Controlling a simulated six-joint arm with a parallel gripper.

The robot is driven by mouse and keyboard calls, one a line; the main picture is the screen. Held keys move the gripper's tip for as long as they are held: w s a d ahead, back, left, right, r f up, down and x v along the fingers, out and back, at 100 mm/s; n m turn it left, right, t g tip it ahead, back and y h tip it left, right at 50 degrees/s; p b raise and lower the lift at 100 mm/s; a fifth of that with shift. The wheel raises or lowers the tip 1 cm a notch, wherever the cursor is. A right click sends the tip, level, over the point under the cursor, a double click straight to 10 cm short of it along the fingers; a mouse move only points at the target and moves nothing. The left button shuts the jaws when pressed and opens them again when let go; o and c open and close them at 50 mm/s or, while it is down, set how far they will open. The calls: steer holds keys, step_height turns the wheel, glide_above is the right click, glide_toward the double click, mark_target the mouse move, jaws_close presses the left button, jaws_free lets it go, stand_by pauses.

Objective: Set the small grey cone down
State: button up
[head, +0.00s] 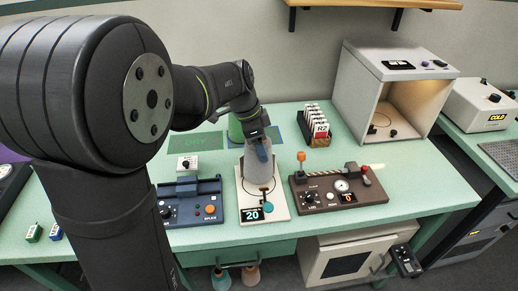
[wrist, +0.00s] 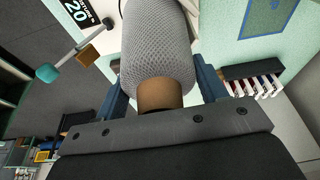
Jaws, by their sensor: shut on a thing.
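The small grey cone (head: 256,172) is a knit-textured yarn cone with a brown core end. My gripper (head: 262,148) is shut on it near its narrow top in the head view. The wrist view shows the grey cone (wrist: 158,45) between the two blue fingers of my gripper (wrist: 161,88), its brown end toward the palm. In the head view the cone is upright over the white scale (head: 247,211), whose display reads 20. I cannot tell whether its base touches the scale; the wrist view hides its base.
A blue device (head: 190,202) is left of the scale and a brown device with a dial (head: 338,196) is right. A card rack (head: 314,122) and an open light booth (head: 392,95) are farther right. Green tabletop (head: 420,178) is clear at right.

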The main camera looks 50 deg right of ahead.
steer(key=shift+f, duration=1.15)
steer(key=shift+f, duration=0.15)
steer(key=o, duration=1.3)
steer(key=shift+c, duration=0.2)
steer(key=v, duration=1.2)
steer(key=shift+s, duration=0.1)
